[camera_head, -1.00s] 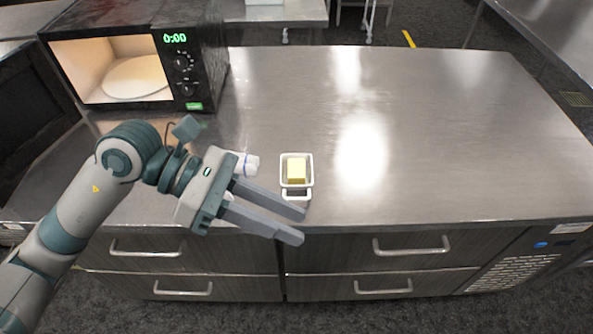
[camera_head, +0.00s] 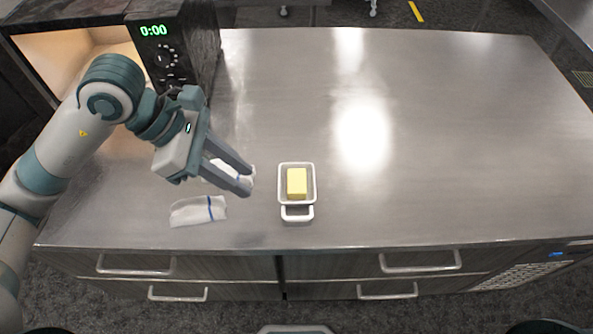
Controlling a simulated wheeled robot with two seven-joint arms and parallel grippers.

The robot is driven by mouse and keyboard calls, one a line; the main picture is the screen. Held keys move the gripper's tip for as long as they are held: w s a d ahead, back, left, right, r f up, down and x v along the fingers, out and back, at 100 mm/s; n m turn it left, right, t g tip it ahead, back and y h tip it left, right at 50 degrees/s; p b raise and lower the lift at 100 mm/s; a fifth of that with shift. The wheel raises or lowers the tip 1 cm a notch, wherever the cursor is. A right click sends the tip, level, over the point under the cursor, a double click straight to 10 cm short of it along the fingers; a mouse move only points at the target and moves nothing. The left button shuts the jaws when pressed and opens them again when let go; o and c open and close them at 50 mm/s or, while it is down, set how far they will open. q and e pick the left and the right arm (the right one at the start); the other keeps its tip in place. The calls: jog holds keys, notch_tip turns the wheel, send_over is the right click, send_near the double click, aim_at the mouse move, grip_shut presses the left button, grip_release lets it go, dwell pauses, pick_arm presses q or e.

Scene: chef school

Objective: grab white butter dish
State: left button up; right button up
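The white butter dish (camera_head: 283,188) stands on the steel counter near its front edge, in the middle of the head view. It is a small rectangular dish with a loop handle toward the front. A yellow block of butter (camera_head: 297,183) lies in it. My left gripper (camera_head: 246,180) is over the counter to the left of the dish, apart from it. Its two fingers are spread with a gap between them and point right toward the dish. No object shows between the fingertips. My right gripper is not in the view.
A white cloth with a blue stripe (camera_head: 197,211) lies on the counter below my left gripper. Another white, blue-marked item (camera_head: 230,170) shows partly behind the fingers. An open microwave (camera_head: 165,50) stands at the back left. The counter (camera_head: 450,150) right of the dish is clear.

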pick_arm(q)
jog(key=p, duration=0.4)
send_near(295, 217)
jog(key=x, duration=0.2)
jog(key=shift+w+d+f, duration=0.2)
jog(key=shift+w+f, duration=0.1)
jog(key=shift+f, duration=0.05)
jog(key=shift+d+f, duration=0.2)
jog(key=shift+f, duration=0.25)
jog(key=shift+s+d+f+p, duration=0.15)
jog(key=shift+d+f+p, duration=0.1)
jog(key=shift+p, duration=0.4)
jog(key=p+x, duration=0.2)
jog(key=x, duration=0.1)
jog(key=shift+s+d+f, duration=0.2)
jog(key=shift+s, duration=0.05)
jog(key=shift+d+f, duration=0.2)
jog(key=shift+f, duration=0.2)
